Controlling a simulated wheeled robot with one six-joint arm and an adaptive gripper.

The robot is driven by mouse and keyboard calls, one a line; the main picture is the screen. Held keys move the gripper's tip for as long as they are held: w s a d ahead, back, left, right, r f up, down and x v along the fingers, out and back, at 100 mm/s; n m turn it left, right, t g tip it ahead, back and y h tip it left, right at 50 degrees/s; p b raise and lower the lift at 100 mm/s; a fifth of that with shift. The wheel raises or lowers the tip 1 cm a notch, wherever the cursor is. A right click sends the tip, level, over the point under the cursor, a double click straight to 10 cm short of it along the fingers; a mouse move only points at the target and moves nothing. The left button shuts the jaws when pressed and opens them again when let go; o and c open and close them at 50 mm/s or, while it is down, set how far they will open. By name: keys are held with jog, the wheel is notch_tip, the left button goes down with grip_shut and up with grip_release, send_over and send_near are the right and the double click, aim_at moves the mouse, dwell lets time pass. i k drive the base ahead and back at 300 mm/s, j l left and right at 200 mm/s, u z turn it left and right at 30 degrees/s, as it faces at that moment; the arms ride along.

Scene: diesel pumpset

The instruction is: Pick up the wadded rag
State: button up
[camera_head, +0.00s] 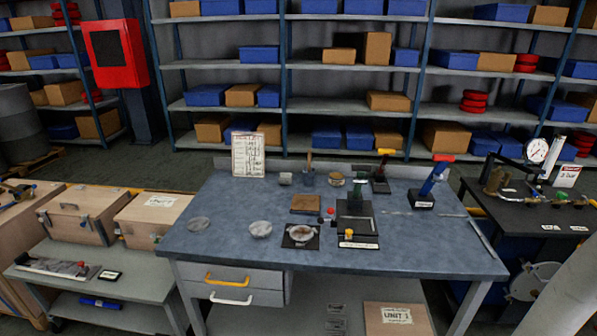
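No thing is plainly a wadded rag at this size. A pale, rounded item (261,229) near the front left of the blue-grey workbench (400,258) could be the rag or a dish. A greyish-white lumpy item (300,232) lies on a black square pad just to its right. A flat grey round item (198,223) lies at the bench's left edge. A tan rounded item (336,178) sits at the back middle. My gripper is not in view.
A blue upright tool (433,182) stands at the right. The bench's right front is mostly clear. Wooden boxes (80,213) stand left.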

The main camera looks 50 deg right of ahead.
aim_at(285, 178)
jog(key=z, duration=1.05)
